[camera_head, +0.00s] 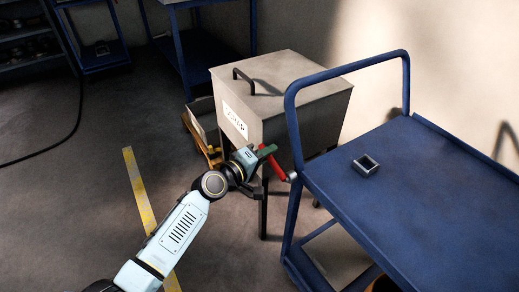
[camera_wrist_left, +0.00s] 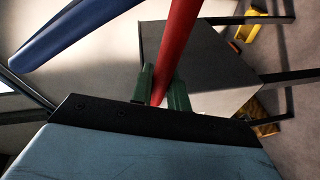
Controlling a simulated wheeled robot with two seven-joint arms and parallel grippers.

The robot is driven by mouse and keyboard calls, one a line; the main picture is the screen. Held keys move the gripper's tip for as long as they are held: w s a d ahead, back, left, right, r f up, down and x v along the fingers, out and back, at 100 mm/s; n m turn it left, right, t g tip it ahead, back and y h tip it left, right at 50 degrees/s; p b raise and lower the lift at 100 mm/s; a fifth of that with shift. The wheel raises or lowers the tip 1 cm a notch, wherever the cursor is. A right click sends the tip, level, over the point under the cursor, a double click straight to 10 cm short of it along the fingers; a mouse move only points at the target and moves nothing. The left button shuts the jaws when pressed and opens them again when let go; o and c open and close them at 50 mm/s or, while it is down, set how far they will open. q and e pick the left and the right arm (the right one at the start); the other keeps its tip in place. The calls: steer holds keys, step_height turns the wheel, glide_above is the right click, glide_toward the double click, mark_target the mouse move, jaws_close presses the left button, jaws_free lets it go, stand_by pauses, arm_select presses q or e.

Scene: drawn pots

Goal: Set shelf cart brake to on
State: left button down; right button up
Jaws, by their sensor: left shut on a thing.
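The blue shelf cart (camera_head: 440,215) stands at the right with a raised tube handle (camera_head: 345,72) at its far end. A red brake lever (camera_head: 278,169) sits at the cart's left corner, by a small grey pivot (camera_head: 291,177). My left gripper (camera_head: 267,152), with green fingers, is shut on the lever near its upper end. In the left wrist view the red lever (camera_wrist_left: 178,45) runs between the two green fingers (camera_wrist_left: 162,90). The part of the lever inside the fingers is partly hidden. My right gripper is not in view.
A grey metal bin (camera_head: 285,95) on legs stands just behind the lever. A small square metal piece (camera_head: 366,165) lies on the cart top. Blue carts and a shelf stand at the back left. The floor (camera_head: 75,200) at left is open, with a yellow stripe (camera_head: 140,190) and a black cable.

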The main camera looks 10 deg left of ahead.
arm_select(q)
steer(key=shift+f+n, duration=0.4)
steer(key=shift+w+f+n+g, duration=0.1)
steer(key=shift+f+n+g, duration=0.3)
steer(key=shift+f+n, duration=0.2)
steer(key=shift+f+n+g, duration=0.3)
steer(key=shift+f+n, duration=0.55)
steer(key=shift+n, duration=0.05)
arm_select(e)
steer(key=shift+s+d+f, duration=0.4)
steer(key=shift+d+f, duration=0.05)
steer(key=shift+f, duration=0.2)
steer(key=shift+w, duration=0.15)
arm_select(q)
steer(key=c, duration=1.5)
jaws_free()
steer(key=shift+o, duration=0.6)
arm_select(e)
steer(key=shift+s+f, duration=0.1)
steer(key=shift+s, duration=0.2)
